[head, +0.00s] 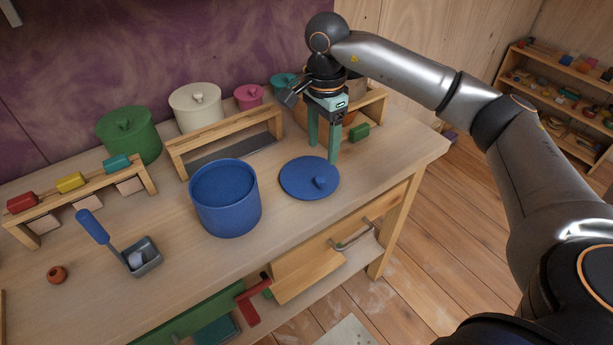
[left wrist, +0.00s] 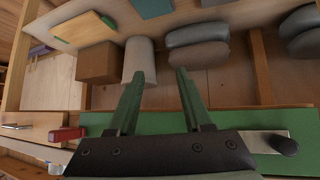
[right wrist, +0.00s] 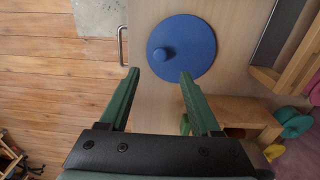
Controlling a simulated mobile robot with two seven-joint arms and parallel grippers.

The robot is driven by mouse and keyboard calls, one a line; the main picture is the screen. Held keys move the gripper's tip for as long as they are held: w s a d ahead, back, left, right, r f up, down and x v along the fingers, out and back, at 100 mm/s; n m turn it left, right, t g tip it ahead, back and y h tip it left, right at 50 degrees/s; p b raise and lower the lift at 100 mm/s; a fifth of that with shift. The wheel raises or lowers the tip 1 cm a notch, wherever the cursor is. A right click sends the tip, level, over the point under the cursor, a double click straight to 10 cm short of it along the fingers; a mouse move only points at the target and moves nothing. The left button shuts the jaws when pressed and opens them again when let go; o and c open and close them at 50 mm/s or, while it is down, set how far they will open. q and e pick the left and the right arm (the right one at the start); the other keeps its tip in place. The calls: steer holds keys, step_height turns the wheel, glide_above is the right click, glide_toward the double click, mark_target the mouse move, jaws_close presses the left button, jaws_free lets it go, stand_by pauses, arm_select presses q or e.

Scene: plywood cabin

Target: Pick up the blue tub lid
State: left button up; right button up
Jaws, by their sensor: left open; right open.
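The blue tub lid (head: 301,180) is a flat round disc with a small knob, lying on the wooden workbench right of the open blue tub (head: 226,207). It also shows in the right wrist view (right wrist: 195,52), with its knob left of its middle. My right gripper (head: 323,155) is open and empty, pointing down close behind the lid; in the right wrist view its fingertips (right wrist: 159,72) are apart, with the lid beyond them. My left gripper (left wrist: 156,72) is open and empty in the left wrist view, facing a shelf with grey rounded items and a brown block. It is out of the head view.
Green (head: 129,134), cream (head: 195,106) and pink (head: 249,97) lidded pots stand at the back. A wooden rack (head: 226,142) stands behind the tub. A blue-handled scoop (head: 141,257) lies at the left. The bench front right of the lid is clear.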

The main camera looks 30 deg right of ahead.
mark_target(321, 178)
step_height(321, 178, down, 9)
steer(key=shift+p, duration=0.4)
steer(key=shift+c, duration=0.3)
jaws_close()
stand_by(0.3)
